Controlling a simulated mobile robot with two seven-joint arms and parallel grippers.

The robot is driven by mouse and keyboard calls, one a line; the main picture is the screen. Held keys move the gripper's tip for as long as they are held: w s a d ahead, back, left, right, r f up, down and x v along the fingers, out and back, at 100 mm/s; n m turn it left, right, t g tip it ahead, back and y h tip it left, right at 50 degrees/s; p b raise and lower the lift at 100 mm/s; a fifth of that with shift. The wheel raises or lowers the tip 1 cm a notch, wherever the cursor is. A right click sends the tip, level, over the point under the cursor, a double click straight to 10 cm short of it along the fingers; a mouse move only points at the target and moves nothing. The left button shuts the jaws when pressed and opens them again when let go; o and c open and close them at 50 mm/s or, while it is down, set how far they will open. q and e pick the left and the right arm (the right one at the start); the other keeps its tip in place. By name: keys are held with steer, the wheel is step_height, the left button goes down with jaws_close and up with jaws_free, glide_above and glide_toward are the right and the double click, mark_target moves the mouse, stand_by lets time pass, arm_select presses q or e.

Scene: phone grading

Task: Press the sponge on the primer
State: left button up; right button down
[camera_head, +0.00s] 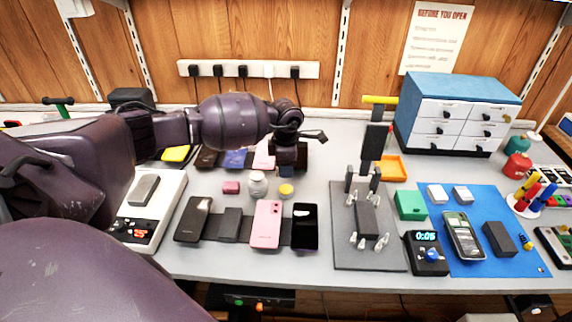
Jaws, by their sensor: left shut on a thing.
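My left gripper (288,158) reaches in from the left, points down and is shut on a small dark piece, likely the sponge (286,171); the fingers hide much of it. Just below it in the picture is a small round pot with a yellow top (286,189), likely the primer. The held piece looks just above or behind the pot; I cannot tell whether they touch. A white jar (257,184) stands left of the pot, and a small pink block (231,187) lies farther left. My right gripper is not in view.
Several phones lie in front, including a pink one (267,223) and a black one (305,226). More lie behind, partly under my arm. A dark press stand (374,160) is to the right, beside a blue mat (485,262) and drawer cabinet (459,98).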

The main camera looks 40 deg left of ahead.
mark_target(287, 188)
arm_select(q)
steer(key=shift+w+d+f, duration=0.1)
steer(key=shift+w, duration=0.15)
steer(key=shift+s+f+b, duration=0.1)
steer(key=shift+f+b, duration=0.25)
steer(key=shift+f, duration=0.4)
steer(key=shift+f+b, duration=0.7)
steer(key=shift+f, duration=1.5)
steer(key=shift+f+b, duration=0.2)
steer(key=shift+b, duration=0.1)
steer(key=shift+f, duration=0.3)
